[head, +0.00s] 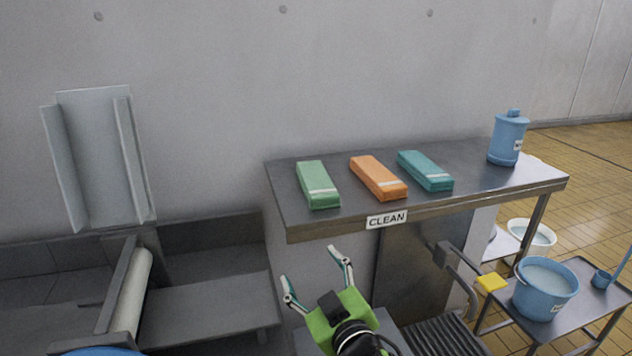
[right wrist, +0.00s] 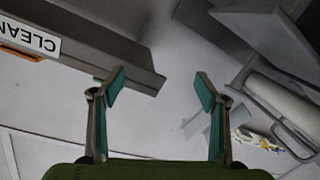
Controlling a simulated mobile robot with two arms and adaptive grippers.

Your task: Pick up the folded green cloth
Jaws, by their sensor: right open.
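The folded green cloth (head: 318,185) lies at the left end of the dark metal table (head: 460,203), with a pale band across its near part. My right gripper (head: 314,266) is open and empty, below and in front of the table's front edge, apart from the cloth. In the right wrist view its two fingers (right wrist: 160,85) are spread with nothing between them. My left gripper is not in view.
An orange folded cloth (head: 378,178) and a teal one (head: 425,170) lie right of the green cloth. A blue canister (head: 508,138) stands at the table's right. A CLEAN sign (head: 387,220) marks the front edge. A blue bucket (head: 544,290) stands on a lower cart.

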